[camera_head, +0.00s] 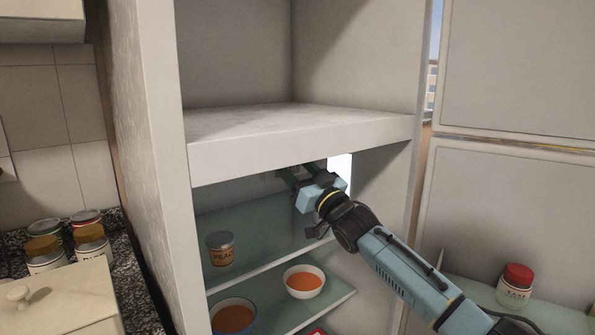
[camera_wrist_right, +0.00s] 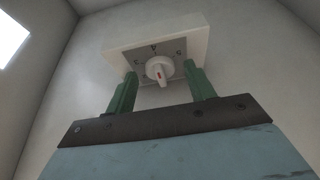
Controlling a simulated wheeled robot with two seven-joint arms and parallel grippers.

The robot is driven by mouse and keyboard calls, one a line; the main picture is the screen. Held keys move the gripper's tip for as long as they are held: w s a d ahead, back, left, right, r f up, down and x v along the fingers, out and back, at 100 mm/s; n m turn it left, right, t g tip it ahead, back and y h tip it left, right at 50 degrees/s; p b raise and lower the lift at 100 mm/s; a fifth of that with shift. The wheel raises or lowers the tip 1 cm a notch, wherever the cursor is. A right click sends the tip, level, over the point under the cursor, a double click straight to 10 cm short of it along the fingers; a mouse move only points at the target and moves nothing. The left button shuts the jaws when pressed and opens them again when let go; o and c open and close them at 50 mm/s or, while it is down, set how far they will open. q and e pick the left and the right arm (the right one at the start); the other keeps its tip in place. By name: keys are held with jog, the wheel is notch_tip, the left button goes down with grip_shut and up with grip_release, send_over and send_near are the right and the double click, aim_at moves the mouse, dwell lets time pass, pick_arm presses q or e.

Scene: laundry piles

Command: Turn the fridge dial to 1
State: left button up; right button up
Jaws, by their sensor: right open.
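The fridge dial (camera_wrist_right: 160,70) is a round white knob with a raised grip and a small red mark, seen in the right wrist view. In the head view my right gripper (camera_head: 290,177) reaches into the open fridge under the upper compartment, and the dial is not clearly visible there. My left gripper is not in view.
Below my arm, a glass shelf (camera_head: 257,226) holds a jar (camera_head: 221,248), with bowls (camera_head: 304,281) lower down. The fridge's upper ledge (camera_head: 300,146) is close above the gripper. The open door (camera_head: 500,200) stands right, with a red-lidded jar (camera_head: 515,286).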

jog(key=c, duration=1)
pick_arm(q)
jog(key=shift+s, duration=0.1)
pick_arm(e)
jog(key=shift+o, duration=0.2)
jog(key=shift+n, duration=0.4)
jog(key=shift+d+n+g+y+p, duration=0.1)
jog(key=shift+n+g+y+p, duration=0.35)
jog(key=shift+n, duration=0.25)
jog(key=n+g, duration=0.1)
jog(key=n, duration=0.1)
jog(key=n+y+p, duration=0.1)
jog(key=n, duration=0.1)
jog(key=shift+w+d+r+g+y, duration=0.1)
jog(key=shift+w+d+g+y, duration=0.05)
jog(key=shift+g+y, duration=0.15)
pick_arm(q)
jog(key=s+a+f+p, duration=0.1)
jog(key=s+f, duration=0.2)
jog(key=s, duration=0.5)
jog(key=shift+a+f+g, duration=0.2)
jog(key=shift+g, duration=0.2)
pick_arm(e)
jog(key=shift+n+g+y, duration=0.35)
jog(key=shift+n+g, duration=0.4)
jog(key=shift+n, duration=1.25)
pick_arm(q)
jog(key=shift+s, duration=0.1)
